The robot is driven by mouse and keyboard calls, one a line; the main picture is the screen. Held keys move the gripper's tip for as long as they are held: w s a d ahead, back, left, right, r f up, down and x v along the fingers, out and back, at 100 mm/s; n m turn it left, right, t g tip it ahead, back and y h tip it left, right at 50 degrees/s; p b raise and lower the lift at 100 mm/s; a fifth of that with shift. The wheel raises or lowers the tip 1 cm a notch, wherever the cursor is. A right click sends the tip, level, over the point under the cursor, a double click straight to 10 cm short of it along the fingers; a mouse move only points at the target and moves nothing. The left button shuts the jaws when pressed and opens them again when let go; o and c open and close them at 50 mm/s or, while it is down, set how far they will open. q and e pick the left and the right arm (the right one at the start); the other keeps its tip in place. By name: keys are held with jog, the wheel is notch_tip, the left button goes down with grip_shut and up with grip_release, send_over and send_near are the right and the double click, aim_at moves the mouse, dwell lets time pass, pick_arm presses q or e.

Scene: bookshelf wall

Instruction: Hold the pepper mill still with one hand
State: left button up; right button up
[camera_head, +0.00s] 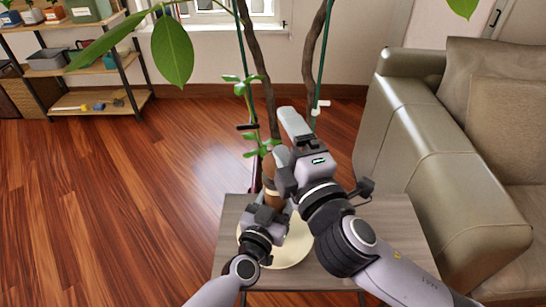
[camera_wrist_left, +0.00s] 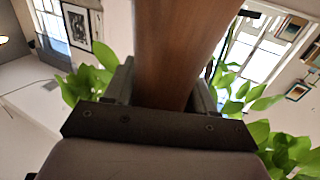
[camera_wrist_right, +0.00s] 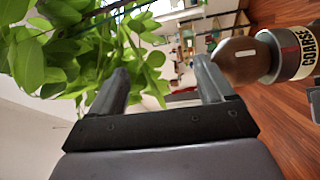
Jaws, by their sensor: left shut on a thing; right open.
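The pepper mill (camera_head: 271,193) is a brown wooden body above the small table, partly hidden by my grippers in the head view. My left gripper (camera_head: 267,208) is shut on it; in the left wrist view its wooden body (camera_wrist_left: 178,50) fills the space between the fingers. My right gripper (camera_head: 286,145) is open, close to the mill's upper part. In the right wrist view the right gripper (camera_wrist_right: 163,84) has nothing between its fingers. The mill's dark rounded top (camera_wrist_right: 237,62) and a pale ring reading "COARSE" (camera_wrist_right: 308,52) lie beside the right-hand finger, outside the jaws.
A cream round piece (camera_head: 290,254) lies on the grey wooden table (camera_head: 395,225). A leafy plant (camera_wrist_right: 60,50) stands close behind the grippers. A sofa (camera_head: 430,180) is at the right and a shelf (camera_head: 100,98) at the far left. Open floor (camera_head: 120,200) lies left.

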aim_at(273, 160)
jog(key=s+d+f+n+g, duration=0.15)
jog(key=s+f+n, duration=0.6)
jog(key=n, duration=1.15)
jog(key=x, duration=1.2)
jog(key=shift+w+d+f, duration=0.25)
jog(key=shift+d, duration=0.1)
jog(key=c, duration=1)
